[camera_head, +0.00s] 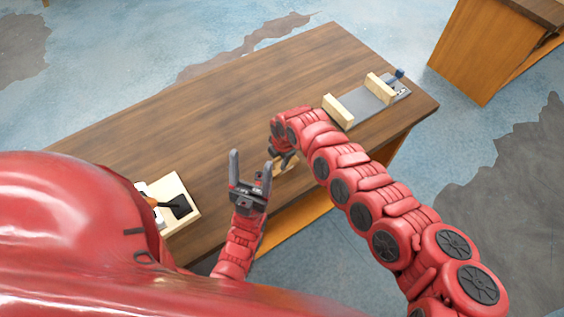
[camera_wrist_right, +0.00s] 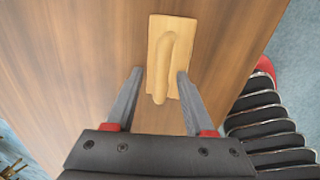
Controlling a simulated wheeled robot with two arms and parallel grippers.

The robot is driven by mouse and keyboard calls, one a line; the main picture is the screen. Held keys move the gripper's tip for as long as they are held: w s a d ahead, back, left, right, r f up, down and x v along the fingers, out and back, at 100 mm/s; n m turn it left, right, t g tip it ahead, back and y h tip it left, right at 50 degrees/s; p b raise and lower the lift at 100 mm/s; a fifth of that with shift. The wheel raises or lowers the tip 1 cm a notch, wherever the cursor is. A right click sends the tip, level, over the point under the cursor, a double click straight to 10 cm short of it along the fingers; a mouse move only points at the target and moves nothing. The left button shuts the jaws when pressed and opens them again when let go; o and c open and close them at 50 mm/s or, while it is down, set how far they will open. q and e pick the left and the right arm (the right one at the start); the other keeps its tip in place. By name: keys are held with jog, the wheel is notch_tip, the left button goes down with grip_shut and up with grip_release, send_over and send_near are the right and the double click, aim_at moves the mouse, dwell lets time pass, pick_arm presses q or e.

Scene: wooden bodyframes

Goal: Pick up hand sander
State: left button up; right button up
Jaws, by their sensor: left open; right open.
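The hand sander is a light wooden block with a raised rounded handle, lying flat on the brown table. In the right wrist view the hand sander (camera_wrist_right: 170,50) is ahead of my right gripper (camera_wrist_right: 155,88), its near end between the two open fingers. In the head view only part of the hand sander (camera_head: 280,168) shows beside my right arm. My right gripper (camera_head: 285,158) is largely hidden there by its own arm. My left gripper (camera_head: 250,172) is open and empty, above the table's near edge, left of the sander.
The wooden table (camera_head: 200,110) has much bare surface at its middle and far left. A grey plate (camera_head: 365,104) with two wooden blocks and a blue-handled part lies at the right end. A light tray (camera_head: 185,190) with a black-bladed tool lies at the near left.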

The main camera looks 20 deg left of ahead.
grip_shut()
dwell(0.5)
notch_tip(320, 180, up, 10)
jog(key=b, duration=0.3)
jog(key=c, duration=0.6)
grip_release()
grip_shut()
